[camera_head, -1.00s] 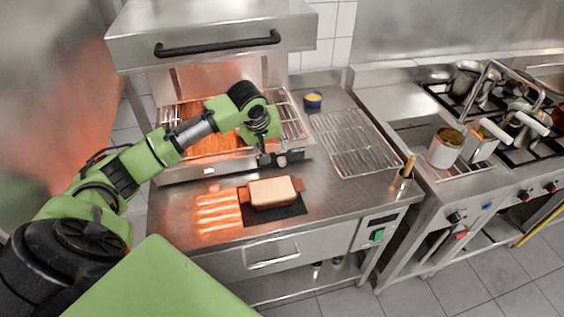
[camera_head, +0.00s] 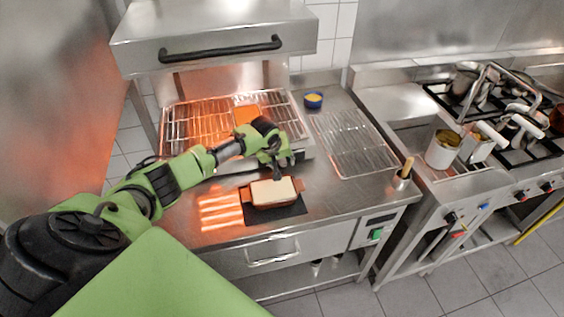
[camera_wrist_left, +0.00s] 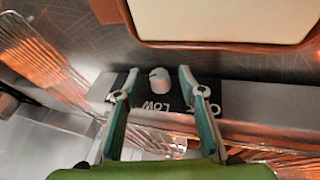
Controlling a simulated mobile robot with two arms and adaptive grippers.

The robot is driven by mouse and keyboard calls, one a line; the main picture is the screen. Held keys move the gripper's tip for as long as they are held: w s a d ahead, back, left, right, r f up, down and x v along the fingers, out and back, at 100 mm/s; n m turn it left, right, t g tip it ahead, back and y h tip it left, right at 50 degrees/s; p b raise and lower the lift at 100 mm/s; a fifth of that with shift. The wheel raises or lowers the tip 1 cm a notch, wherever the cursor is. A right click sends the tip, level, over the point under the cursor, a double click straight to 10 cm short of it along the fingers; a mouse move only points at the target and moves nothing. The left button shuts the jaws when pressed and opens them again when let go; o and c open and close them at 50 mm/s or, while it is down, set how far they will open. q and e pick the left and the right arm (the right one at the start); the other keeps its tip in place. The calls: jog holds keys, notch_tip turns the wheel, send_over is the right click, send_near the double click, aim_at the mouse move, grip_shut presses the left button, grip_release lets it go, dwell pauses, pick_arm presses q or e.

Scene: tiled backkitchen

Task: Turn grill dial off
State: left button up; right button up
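The grill (camera_head: 168,139) stands at the back left of the counter and glows orange under its hood. Its dial (camera_wrist_left: 160,79) is a pale round knob on a dark strip with white lettering that reads LOW, seen in the left wrist view. My left gripper (camera_head: 284,171) is low at the front right corner of the grill. In the left wrist view my left gripper (camera_wrist_left: 160,69) is open, with one finger on each side of the dial and visible gaps to it. In the head view the dial is hidden behind the gripper. My right gripper is not in view.
A brown dish with a pale top (camera_head: 272,193) sits on a black mat (camera_head: 292,212) close in front of the gripper. The hood handle (camera_head: 221,49) is above.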

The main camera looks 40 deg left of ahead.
pick_arm(q)
jog(key=shift+f, duration=0.2)
grip_shut()
